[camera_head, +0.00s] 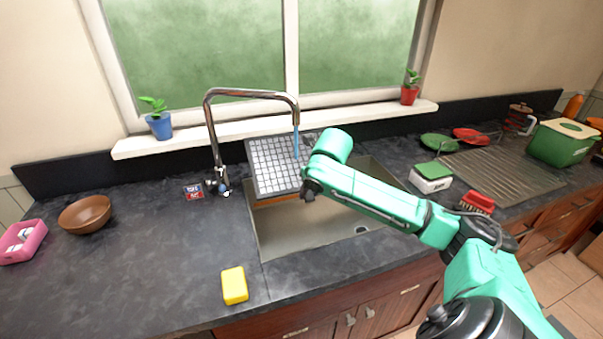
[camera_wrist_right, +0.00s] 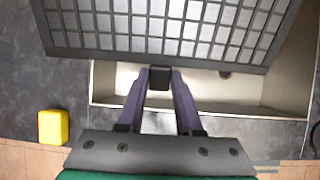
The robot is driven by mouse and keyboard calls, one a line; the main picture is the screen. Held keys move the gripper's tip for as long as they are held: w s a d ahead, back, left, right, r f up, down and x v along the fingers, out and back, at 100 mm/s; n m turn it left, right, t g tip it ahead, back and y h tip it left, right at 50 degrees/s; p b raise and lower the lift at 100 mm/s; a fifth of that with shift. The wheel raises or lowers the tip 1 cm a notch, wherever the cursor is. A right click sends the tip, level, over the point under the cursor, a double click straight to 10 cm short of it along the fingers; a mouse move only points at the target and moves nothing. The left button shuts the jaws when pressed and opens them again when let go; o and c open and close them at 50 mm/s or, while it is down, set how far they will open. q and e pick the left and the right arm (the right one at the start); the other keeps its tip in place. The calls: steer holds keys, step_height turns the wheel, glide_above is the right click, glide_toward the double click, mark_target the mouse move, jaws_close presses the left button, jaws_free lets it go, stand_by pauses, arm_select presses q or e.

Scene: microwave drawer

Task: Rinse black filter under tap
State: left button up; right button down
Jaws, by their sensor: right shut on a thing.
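The black filter (camera_head: 274,165) is a flat dark-framed panel with a pale grid, held tilted over the left part of the sink (camera_head: 300,240). The tap (camera_head: 250,94) arches above it, and a thin blue stream of water (camera_head: 296,143) falls from its spout onto the filter's right part. My right gripper (camera_head: 308,186) is at the filter's lower right edge. In the right wrist view my right gripper (camera_wrist_right: 159,80) is shut on a small dark tab at the edge of the filter (camera_wrist_right: 165,38). My left gripper is in neither view.
A yellow sponge (camera_head: 235,285) lies on the counter in front of the sink. A wooden bowl (camera_head: 86,213) stands at the left. A red brush (camera_head: 477,202) and a white-green box (camera_head: 431,177) are right of the sink. The left counter is mostly clear.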

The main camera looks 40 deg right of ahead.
steer(key=s+a+b, duration=0.2)
steer(key=s, duration=0.5)
steer(key=shift+s+a+b, duration=0.15)
steer(key=shift+s+b, duration=0.1)
steer(key=shift+b, duration=0.05)
steer(key=shift+r, duration=0.15)
stand_by(0.9)
steer(key=s+a+r+p, duration=0.1)
steer(key=s+r+p, duration=0.2)
steer(key=p, duration=0.8)
steer(key=shift+s+a+r+p, duration=0.2)
steer(key=shift+s+r+p, duration=0.2)
steer(key=shift+s, duration=0.45)
